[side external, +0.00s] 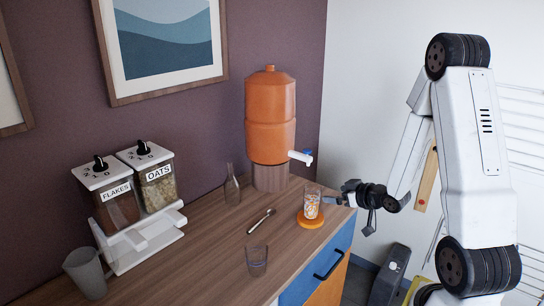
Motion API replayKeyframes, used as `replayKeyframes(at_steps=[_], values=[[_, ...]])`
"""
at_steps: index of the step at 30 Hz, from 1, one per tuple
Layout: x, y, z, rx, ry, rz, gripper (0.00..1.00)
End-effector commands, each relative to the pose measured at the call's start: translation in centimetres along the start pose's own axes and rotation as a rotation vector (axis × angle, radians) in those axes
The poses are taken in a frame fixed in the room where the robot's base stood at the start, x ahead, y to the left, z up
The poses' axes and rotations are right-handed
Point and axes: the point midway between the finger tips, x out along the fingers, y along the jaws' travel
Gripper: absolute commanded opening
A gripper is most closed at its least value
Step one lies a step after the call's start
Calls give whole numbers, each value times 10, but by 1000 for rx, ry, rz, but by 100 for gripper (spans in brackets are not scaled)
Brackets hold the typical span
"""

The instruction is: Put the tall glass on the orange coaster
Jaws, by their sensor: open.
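A tall clear glass (312,203) with an orange and white pattern stands upright on the round orange coaster (310,221), near the front right corner of the wooden counter. My gripper (343,204) is open just to the right of this glass, by the counter's edge. One finger reaches toward the glass; whether it touches cannot be told from this view. A second, plain clear glass (257,261) stands on the counter near the front edge, left of the coaster.
An orange dispenser (270,118) with a white tap stands behind the coaster. A glass bottle (232,186) and a spoon (262,220) are on the counter (190,250). At left are the flakes and oats dispensers (138,205) and a grey mug (86,272). Drawers lie below the front edge.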

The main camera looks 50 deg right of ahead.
Motion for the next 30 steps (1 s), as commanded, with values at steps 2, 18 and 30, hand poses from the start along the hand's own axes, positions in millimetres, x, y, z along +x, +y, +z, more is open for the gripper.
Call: replayKeyframes(at_steps=[2, 18, 30], values=[[4, -10, -2, -17, -43, -2, 100], [-12, -116, 6, -107, -505, -20, 100], [-76, -200, 22, -136, -839, -118, 100]])
